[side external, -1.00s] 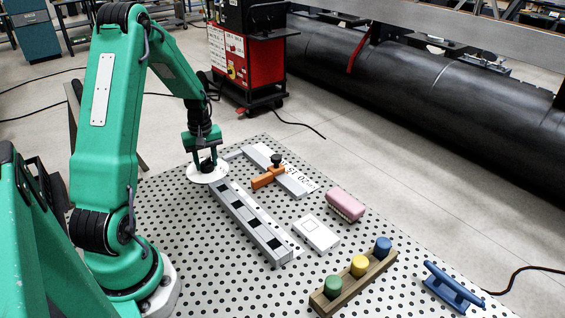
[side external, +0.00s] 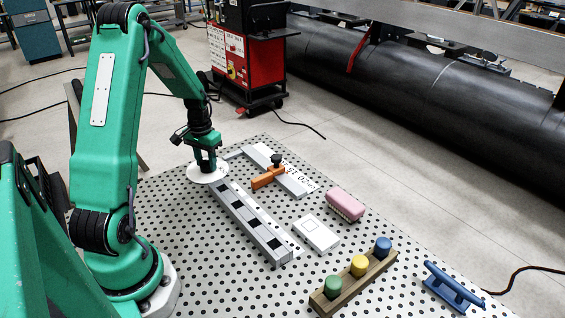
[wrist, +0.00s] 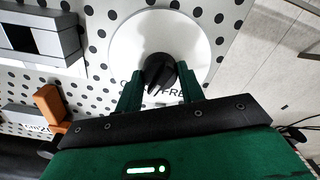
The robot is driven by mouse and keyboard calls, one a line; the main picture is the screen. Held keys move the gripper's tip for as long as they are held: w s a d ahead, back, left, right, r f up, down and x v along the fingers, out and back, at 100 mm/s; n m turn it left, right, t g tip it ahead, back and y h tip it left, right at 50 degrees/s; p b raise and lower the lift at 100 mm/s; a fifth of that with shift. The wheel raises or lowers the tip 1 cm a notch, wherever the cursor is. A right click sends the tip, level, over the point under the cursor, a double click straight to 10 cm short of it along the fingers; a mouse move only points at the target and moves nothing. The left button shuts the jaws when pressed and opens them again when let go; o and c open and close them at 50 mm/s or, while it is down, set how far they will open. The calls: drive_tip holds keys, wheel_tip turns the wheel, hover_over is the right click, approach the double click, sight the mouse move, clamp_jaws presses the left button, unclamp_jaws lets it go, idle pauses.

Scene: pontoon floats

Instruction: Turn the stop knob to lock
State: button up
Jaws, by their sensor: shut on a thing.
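The stop knob (wrist: 160,72) is black and stands in the middle of a white round dial plate (wrist: 133,40). Dark lettering on the plate is partly covered by the knob and fingers; part of it looks like "FRE". My gripper (wrist: 160,84) is shut on the knob, with one green finger on each side. In the side external view my gripper (side external: 207,166) points down over the dial plate (side external: 194,177) and hides the knob. I cannot read which mark the knob points at.
A grey rail (side external: 250,226) with dark squares runs from near the dial. An orange clamp (side external: 268,178) sits on a ruled bar behind it. A pink brush (side external: 345,204), a white card (side external: 316,234), a wooden peg block (side external: 352,283) and a blue cleat (side external: 452,288) stand farther right.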

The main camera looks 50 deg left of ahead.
sight(206, 160)
drive_tip(key=m, duration=0.5)
drive_tip(key=shift+o, duration=0.2)
drive_tip(key=shift+r, duration=0.1)
drive_tip(key=o, duration=1)
drive_tip(key=shift+c, duration=0.2)
drive_tip(key=shift+r, duration=3.85)
